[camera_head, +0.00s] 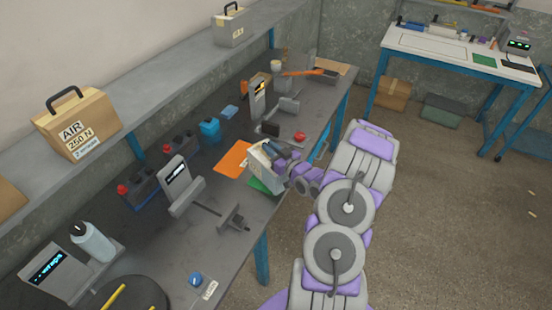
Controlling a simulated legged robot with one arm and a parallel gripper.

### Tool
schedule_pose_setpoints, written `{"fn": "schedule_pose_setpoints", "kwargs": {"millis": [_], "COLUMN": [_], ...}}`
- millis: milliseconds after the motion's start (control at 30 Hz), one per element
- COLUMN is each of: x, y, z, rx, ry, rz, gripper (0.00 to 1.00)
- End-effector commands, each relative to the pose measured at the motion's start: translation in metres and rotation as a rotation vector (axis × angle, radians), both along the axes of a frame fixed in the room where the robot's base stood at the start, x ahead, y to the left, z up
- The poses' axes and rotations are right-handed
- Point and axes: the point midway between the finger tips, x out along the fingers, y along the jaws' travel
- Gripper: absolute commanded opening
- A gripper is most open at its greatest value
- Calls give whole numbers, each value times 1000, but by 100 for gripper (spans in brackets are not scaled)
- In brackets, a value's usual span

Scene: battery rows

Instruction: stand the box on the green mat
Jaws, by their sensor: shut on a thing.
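The box (259,168), pale with a dark top, is held by my gripper (279,158) over the workbench. It looks tilted in this view. The green mat (258,185) shows only as a small corner below the box; the rest is hidden behind the box and gripper. I cannot tell whether the box touches the mat. My gripper is shut on the box, and its fingertips are partly hidden.
An orange sheet (231,158) lies just left of the box. A red button (300,136) and a dark block (270,129) are behind it. A grey vise-like fixture (234,220) stands in front. My arm reaches in from the right, over the bench edge.

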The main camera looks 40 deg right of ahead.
Motion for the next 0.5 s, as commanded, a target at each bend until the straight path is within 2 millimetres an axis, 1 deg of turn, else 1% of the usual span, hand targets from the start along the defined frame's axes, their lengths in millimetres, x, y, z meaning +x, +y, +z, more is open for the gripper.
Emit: {"fn": "schedule_pose_setpoints", "kwargs": {"millis": [33, 167, 500], "x": [8, 21, 33], "y": [-1, -5, -11], "z": [1, 1, -3], "rx": [-4, -6, -1], "ry": [-6, -5, -3], "rz": [1, 1, 1], "gripper": [0, 0, 0]}}
